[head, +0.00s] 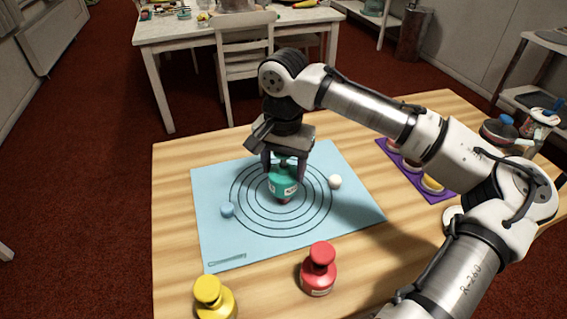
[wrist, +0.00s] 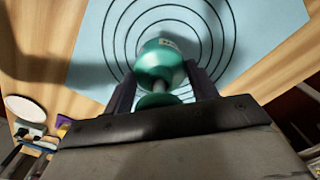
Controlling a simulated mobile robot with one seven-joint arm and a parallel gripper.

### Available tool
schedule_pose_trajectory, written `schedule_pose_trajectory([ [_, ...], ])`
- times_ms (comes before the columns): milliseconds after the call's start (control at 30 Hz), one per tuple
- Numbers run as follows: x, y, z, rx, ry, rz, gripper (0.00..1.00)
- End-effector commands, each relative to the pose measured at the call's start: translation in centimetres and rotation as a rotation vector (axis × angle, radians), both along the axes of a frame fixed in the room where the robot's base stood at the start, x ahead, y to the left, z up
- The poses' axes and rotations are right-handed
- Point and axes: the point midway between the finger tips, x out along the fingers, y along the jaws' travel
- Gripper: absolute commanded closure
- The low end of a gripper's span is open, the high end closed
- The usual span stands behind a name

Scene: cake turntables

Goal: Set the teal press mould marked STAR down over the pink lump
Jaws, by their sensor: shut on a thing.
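The teal press mould (head: 283,184) is in my gripper (head: 284,172), over the ringed middle of the light blue mat (head: 220,178). Its pale label faces the head camera, too small to read. The pink lump (head: 284,201) shows only as a small reddish-pink patch just below the mould's lower edge; the rest is hidden. I cannot tell whether mould and lump touch. In the wrist view the mould (wrist: 163,62) hangs between the two fingers of my gripper (wrist: 165,85), which are shut on its knob end. The lump is hidden there.
A white ball (head: 334,182) lies right of the mould and a blue lump (head: 227,209) lies left, both on the mat. A red press mould (head: 319,272) and a yellow one (head: 213,298) stand at the front. A purple tray (head: 441,196) with several rounds lies at the right.

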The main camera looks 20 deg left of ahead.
Motion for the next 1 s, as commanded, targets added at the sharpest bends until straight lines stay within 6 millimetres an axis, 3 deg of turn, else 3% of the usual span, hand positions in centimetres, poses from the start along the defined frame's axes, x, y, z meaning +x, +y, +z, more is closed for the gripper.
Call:
schedule_pose_trajectory([
  [433, 0.0, 0.0, -0.1, 0.000, 0.000, 0.000, 0.70],
  [1000, 0.0, 0.0, -1.8, 0.000, 0.000, 0.001, 0.70],
])
